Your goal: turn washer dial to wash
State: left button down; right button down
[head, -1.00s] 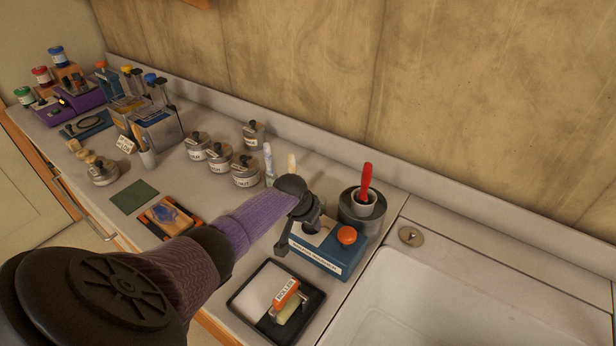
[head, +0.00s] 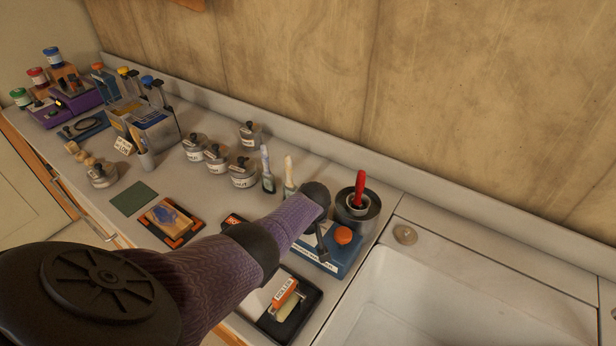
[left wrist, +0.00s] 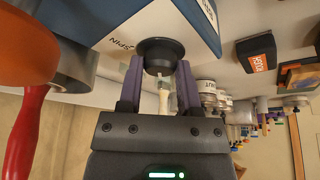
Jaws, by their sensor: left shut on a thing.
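The washer is a blue box (head: 351,258) with a pale top and a white front label, standing left of the sink. It also shows in the left wrist view (left wrist: 203,22). An orange knob (head: 343,236) sits on its right side and looms at the left of the wrist view (left wrist: 25,42). My left gripper (head: 321,245) points down at the washer's top. In the wrist view its purple fingers (left wrist: 159,82) are shut on the black round dial (left wrist: 160,50). The word SPIN is readable beside the dial; any wash mark and the dial's pointer are not clear. My right gripper is not in view.
A grey pot (head: 372,212) with a red-handled brush (head: 360,187) stands behind the washer. A black tray (head: 312,306) with a roller lies in front. Two brushes and several lidded tins (head: 244,172) stand left. The sink (head: 440,300) is at the right.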

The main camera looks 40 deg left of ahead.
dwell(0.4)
pick_arm(q)
jog(key=shift+c, duration=1.5)
grip_release()
jog(key=p+v, duration=0.8)
jog(key=v, duration=0.2)
jog(key=shift+w, duration=0.1)
jog(key=shift+f, duration=0.1)
